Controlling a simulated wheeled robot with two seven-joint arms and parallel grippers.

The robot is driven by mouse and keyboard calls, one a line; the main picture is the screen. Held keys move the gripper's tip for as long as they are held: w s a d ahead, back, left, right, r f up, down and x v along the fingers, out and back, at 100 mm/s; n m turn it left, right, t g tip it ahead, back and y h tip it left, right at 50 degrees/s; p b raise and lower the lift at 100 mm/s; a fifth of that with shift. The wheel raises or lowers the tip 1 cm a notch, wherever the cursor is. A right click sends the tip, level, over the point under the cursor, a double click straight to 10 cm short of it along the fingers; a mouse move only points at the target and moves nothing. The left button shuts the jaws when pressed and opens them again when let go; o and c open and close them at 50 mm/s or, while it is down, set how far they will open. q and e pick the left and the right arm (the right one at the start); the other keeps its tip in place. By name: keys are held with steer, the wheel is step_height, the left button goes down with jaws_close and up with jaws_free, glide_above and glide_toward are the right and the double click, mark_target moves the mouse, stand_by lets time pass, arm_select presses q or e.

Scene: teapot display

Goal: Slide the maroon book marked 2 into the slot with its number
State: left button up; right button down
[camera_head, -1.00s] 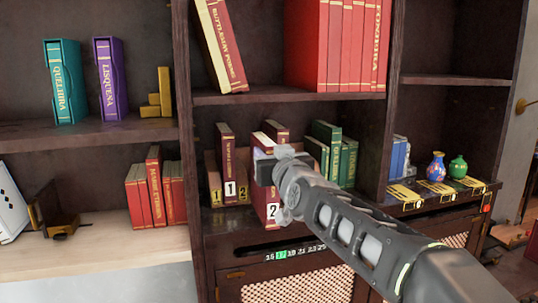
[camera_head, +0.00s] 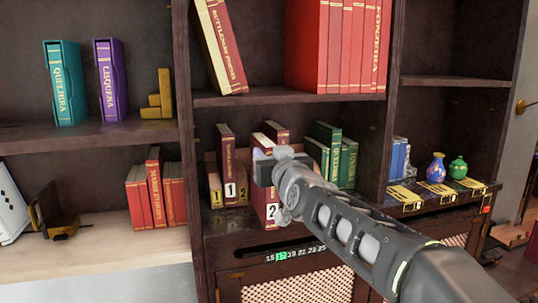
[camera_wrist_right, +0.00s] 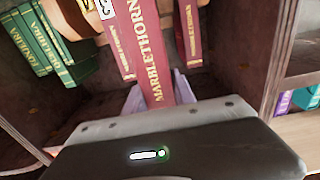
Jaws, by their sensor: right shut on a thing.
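The maroon book marked 2 (camera_head: 271,213) stands upright at the front of the middle shelf, its white label facing out. My right gripper (camera_head: 263,160) is shut on it near its upper part; the gripper hides much of the spine. In the right wrist view the held book (camera_wrist_right: 147,50) reads "MARBLETHORN" and sits between the pale fingers of the right gripper (camera_wrist_right: 158,92). The tan slot holder has a gold label 1 (camera_head: 215,196) and a gold label 2 (camera_head: 243,192). The maroon book marked 1 (camera_head: 229,165) stands between these labels. My left gripper is not in view.
Green books (camera_head: 329,148) stand just right of the held book, behind my right arm. Red books (camera_head: 155,195) stand on the lower left shelf. A shelf board (camera_head: 290,98) runs above the gripper. Two small vases (camera_head: 437,167) stand at the right.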

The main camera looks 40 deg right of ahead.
steer(key=shift+w+d+r, duration=0.1)
steer(key=shift+w+r, duration=0.1)
steer(key=shift+w, duration=0.1)
steer(key=shift+s+f, duration=0.1)
steer(key=shift+s, duration=0.2)
stand_by(1.6)
steer(key=shift+w+r+p, duration=0.2)
steer(key=shift+w+p, duration=0.2)
stand_by(0.3)
